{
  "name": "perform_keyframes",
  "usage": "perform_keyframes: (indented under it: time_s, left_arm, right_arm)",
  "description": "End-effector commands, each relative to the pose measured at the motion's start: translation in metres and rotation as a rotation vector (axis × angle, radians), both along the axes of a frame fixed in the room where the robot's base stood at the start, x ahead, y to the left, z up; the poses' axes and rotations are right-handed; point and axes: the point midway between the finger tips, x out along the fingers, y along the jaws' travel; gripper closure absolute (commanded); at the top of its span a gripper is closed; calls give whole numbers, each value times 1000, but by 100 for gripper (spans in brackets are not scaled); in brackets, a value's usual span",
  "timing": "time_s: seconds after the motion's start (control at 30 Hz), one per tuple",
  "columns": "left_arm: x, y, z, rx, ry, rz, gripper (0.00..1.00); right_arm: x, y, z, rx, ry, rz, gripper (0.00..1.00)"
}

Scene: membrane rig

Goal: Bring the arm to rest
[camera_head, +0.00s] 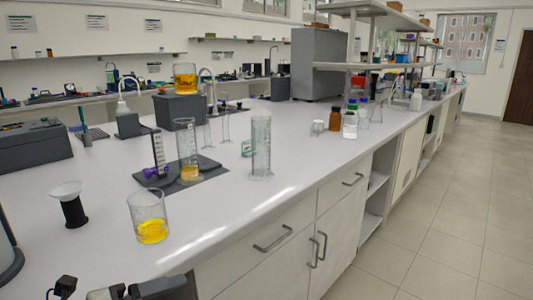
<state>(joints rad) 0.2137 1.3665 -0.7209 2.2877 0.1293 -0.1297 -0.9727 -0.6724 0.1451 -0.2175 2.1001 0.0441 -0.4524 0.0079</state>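Part of a dark gripper, which I take to be my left gripper (85,291), shows at the bottom left edge of the head view. It is cut off by the frame, so its opening and anything between its fingers cannot be made out. It is in front of the white bench top (300,190), near a glass beaker (149,216) with yellow liquid. My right gripper is not in view.
A black cup with a white funnel-like top (69,203) stands left of the beaker. Behind are a cylinder with amber liquid (188,150), an empty cylinder (261,147) and a beaker on a dark block (185,78).

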Motion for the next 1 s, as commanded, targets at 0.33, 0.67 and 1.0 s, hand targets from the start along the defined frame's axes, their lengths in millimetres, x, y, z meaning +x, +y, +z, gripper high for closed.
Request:
perform_keyframes:
  time_s: [0.33,0.67,1.0]
  left_arm:
    - [-28,-62,-113,-929,700,508,7]
    - [-91,-49,-213,-1526,1119,1109,7]
    - [-102,-46,-225,-1598,1158,1195,7]
  right_arm:
    - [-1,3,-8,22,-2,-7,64]
    - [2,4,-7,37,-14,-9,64]
    - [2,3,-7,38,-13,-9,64]
